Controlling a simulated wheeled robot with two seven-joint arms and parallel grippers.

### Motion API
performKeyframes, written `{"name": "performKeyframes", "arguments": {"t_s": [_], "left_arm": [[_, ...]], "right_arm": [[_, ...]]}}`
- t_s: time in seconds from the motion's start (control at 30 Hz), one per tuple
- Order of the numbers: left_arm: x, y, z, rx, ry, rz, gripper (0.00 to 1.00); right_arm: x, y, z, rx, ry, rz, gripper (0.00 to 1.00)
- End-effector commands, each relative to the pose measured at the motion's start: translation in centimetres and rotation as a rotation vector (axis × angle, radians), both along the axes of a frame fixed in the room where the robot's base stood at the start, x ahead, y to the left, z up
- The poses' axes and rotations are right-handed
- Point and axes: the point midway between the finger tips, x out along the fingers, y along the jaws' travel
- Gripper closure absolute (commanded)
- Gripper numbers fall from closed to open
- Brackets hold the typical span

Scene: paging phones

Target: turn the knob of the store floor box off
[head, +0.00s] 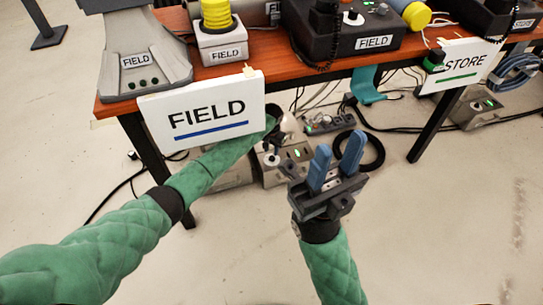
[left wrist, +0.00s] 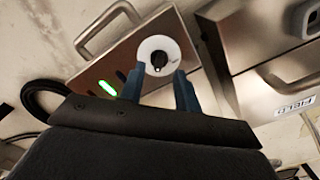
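A metal floor box (head: 475,110) with a green light stands on the floor at the right, below the white STORE sign (head: 462,66); its knob is too small to make out. Another metal floor box (head: 298,155), with a lit green light, is under the table's middle. In the left wrist view a box (left wrist: 128,52) has a black knob (left wrist: 158,60) on a white dial and a lit green light. My left gripper (left wrist: 158,88) is open, its fingertips apart just below the dial; the head view hides its fingers. My right gripper (head: 337,160) is open and empty in front of the table.
A table (head: 290,75) with phones and FIELD labels stands over the boxes; a white FIELD sign (head: 203,108) hangs at its edge. A power strip (head: 330,124), cables and a black cable coil (head: 376,150) lie on the floor. Floor at right is clear.

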Motion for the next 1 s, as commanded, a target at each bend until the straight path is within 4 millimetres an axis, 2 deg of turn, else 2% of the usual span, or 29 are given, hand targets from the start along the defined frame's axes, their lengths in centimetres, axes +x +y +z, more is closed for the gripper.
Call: {"name": "performKeyframes", "arguments": {"t_s": [0.03,0.23,0.63,0.67,0.8,0.83,1.0], "left_arm": [[0.0,0.0,-1.0,0.0,0.001,0.0,0.67],[0.0,-0.1,-3.1,0.0,-0.001,-0.001,0.67],[0.0,-0.1,-3.8,-0.001,-0.003,-0.001,0.67],[0.0,-0.1,-3.8,-0.001,-0.003,-0.001,0.69],[0.0,-0.1,-3.8,-0.001,-0.003,-0.001,0.97],[0.0,-0.1,-3.8,-0.001,-0.003,-0.001,1.0],[0.0,-0.1,-3.7,-0.001,-0.003,0.0,1.0]], "right_arm": [[0.0,0.1,-0.6,-0.005,0.002,-0.001,0.64],[0.1,0.3,-1.5,-0.02,0.006,-0.006,0.64],[0.1,0.4,-1.7,-0.027,0.009,-0.01,0.64],[0.1,0.4,-1.7,-0.027,0.009,-0.01,0.64],[0.1,0.4,-1.7,-0.027,0.01,-0.01,0.64],[0.1,0.4,-1.7,-0.027,0.01,-0.01,0.64],[0.1,0.4,-1.6,-0.027,0.01,-0.009,0.64]]}}
